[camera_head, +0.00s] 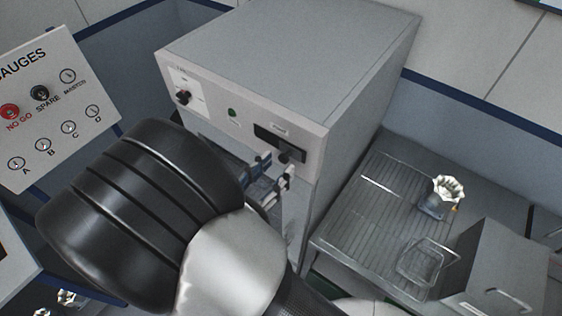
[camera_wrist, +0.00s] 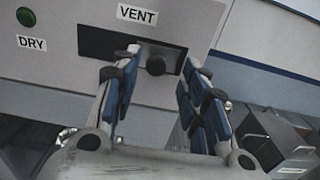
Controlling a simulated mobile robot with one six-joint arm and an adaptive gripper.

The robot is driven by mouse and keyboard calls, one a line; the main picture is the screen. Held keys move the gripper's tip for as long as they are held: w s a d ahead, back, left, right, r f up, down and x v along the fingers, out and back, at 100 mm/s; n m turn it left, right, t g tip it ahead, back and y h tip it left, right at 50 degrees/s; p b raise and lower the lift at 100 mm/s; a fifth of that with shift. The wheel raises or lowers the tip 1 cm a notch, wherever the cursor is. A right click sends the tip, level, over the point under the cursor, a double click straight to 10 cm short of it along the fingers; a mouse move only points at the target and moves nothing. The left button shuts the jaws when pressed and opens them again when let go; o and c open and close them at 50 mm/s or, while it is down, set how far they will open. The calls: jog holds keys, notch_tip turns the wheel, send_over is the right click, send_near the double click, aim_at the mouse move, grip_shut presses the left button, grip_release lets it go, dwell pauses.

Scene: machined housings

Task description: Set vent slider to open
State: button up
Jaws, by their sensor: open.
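The vent slider is a dark round knob (camera_wrist: 156,64) in a black slot (camera_wrist: 97,43) under a VENT label (camera_wrist: 137,14). In the wrist view the knob sits toward the right part of the slot. In the head view the slot (camera_head: 270,134) is on the upper right of the grey cabinet's front, with the knob (camera_head: 284,157) at its lower edge. My gripper (camera_wrist: 159,66) is open, its blue-padded fingers on either side of the knob, with gaps visible. It also shows in the head view (camera_head: 275,174). The left finger hides part of the slot.
The grey cabinet (camera_head: 290,45) also has a green DRY light (camera_wrist: 25,14) and a dark rotary knob (camera_head: 184,97). A gauge board (camera_head: 55,95) stands at left. At right, a ribbed metal table (camera_head: 375,200) holds a silver housing (camera_head: 446,190) and a wire frame (camera_head: 425,262).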

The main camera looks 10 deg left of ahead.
jog(key=v, duration=0.9)
jog(key=shift+d, duration=0.1)
